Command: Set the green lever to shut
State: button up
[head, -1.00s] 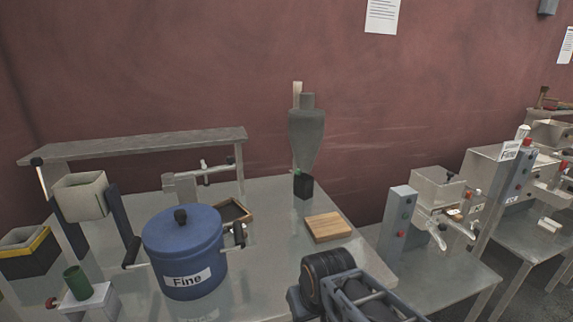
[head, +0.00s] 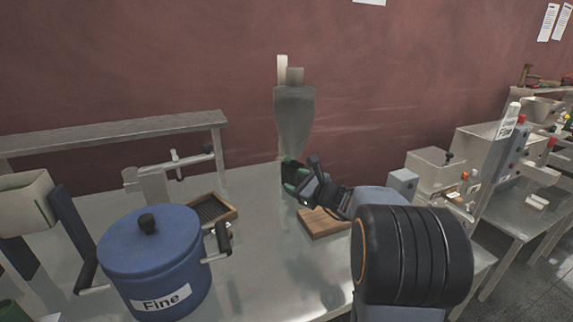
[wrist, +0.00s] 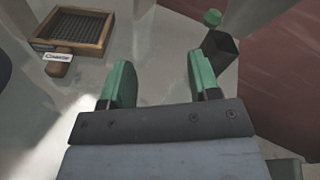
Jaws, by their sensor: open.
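In the wrist view a small green knob (wrist: 212,17) shows at the top, just beyond a dark box (wrist: 217,45) on the steel table. It is the likeliest green lever, but its handle and setting cannot be made out. My gripper (wrist: 160,78) has green fingers, spread apart with nothing between them. In the head view my gripper (head: 293,174) is over the back of the table, in front of the grey hopper (head: 294,110), and largely covers the box and knob.
A blue pot labelled "Fine" (head: 150,255) stands at front left. A wood-framed sieve (head: 234,214) lies behind it; it also shows in the wrist view (wrist: 100,38). A wooden board (head: 325,229) lies under my arm. More machines (head: 440,165) stand at right.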

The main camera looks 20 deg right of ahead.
aim_at(289, 161)
jog(key=w+d+m+t+h, duration=0.2)
jog(key=w+d+m+h, duration=0.1)
jog(key=d+m, duration=0.15)
jog(key=w, duration=0.4)
jog(key=w+a+p, duration=0.1)
jog(key=w, duration=0.3)
jog(key=w+p, duration=0.1)
jog(key=w, duration=0.3)
jog(key=shift+a, duration=0.3)
jog(key=shift+c, duration=0.4)
grip_shut()
